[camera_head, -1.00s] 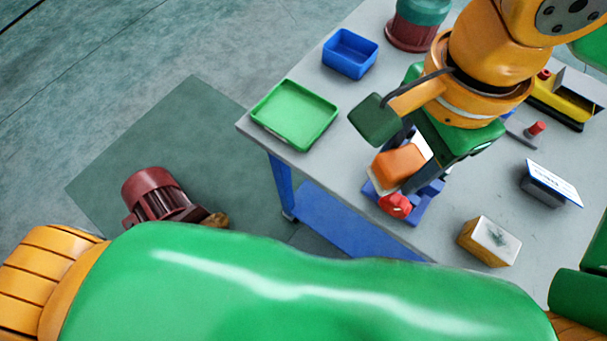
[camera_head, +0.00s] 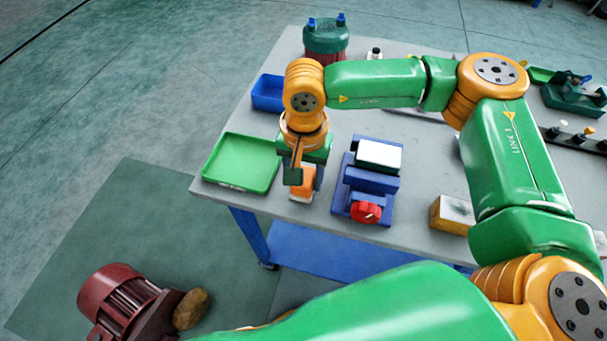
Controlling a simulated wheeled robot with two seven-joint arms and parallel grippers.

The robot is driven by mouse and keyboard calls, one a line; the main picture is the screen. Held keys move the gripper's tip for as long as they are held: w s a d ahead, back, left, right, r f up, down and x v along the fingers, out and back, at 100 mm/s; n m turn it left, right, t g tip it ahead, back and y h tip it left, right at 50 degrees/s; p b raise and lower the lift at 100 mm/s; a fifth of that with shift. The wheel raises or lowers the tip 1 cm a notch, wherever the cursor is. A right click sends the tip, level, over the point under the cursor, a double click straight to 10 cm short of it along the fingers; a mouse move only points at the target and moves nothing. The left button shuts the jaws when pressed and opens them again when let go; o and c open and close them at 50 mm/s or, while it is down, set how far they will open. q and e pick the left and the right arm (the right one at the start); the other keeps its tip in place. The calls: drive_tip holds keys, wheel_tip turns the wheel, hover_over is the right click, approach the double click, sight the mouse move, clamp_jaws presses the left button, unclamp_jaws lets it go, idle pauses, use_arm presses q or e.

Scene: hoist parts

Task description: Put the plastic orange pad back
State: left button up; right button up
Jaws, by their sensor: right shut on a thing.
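The orange pad (camera_head: 308,181) is between the jaws of my right gripper (camera_head: 299,177), which is shut on it. The green tray looks empty. The fixture has a white block (camera_head: 378,155) on top and a red knob (camera_head: 365,212) in front. My left gripper is out of view.
A blue bin (camera_head: 268,93) and a green-topped red canister (camera_head: 325,40) stand behind my right gripper. A yellowish block with a white top (camera_head: 452,214) is right of the fixture. A dark red motor (camera_head: 122,302) lies on the floor.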

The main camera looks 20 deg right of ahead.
drive_tip(key=shift+f, duration=0.9)
drive_tip(key=shift+f+b, duration=0.2)
drive_tip(key=shift+b, duration=0.15)
drive_tip(key=o, duration=1.3)
drive_tip(key=shift+r, duration=0.2)
wheel_tip(320, 180, up, 12)
drive_tip(key=shift+s+r, duration=0.1)
